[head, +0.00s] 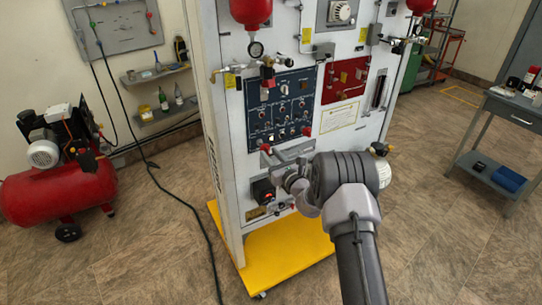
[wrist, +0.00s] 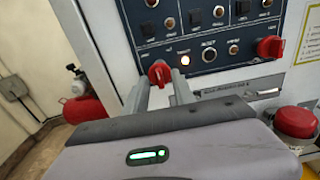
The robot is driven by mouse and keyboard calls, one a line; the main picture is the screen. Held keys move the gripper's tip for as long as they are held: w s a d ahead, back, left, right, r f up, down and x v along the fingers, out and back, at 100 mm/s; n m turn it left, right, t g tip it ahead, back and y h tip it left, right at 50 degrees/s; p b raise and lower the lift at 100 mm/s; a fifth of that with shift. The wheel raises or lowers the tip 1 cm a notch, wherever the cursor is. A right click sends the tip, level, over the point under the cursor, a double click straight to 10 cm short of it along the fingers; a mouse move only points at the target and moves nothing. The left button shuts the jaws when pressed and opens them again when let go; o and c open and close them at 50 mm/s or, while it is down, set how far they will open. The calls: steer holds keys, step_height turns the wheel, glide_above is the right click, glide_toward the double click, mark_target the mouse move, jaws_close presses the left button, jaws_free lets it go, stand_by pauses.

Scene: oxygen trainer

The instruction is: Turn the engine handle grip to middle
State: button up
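A small red handle grip (wrist: 159,73) sits at the lower left edge of the dark blue control panel (wrist: 208,52); in the head view it shows as a red spot (head: 266,148) beside my gripper. I take it to be the engine handle grip. My gripper (wrist: 161,76) faces the panel with one finger on each side of this grip. The fingers are apart, and I cannot make out contact with it. A second red grip (wrist: 270,47) is at the panel's lower right, clear of my fingers. In the head view my gripper (head: 275,157) is partly hidden by its own wrist.
A red round button (wrist: 295,121) sticks out below the panel on the right. The white trainer cabinet (head: 232,165) stands on a yellow base (head: 290,245). A red compressor (head: 62,190) is at left and a grey cart (head: 515,115) at right. Floor between is open.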

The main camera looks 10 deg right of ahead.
steer(key=p+v, duration=0.3)
steer(key=v, duration=1.4)
steer(key=shift+s, duration=0.2)
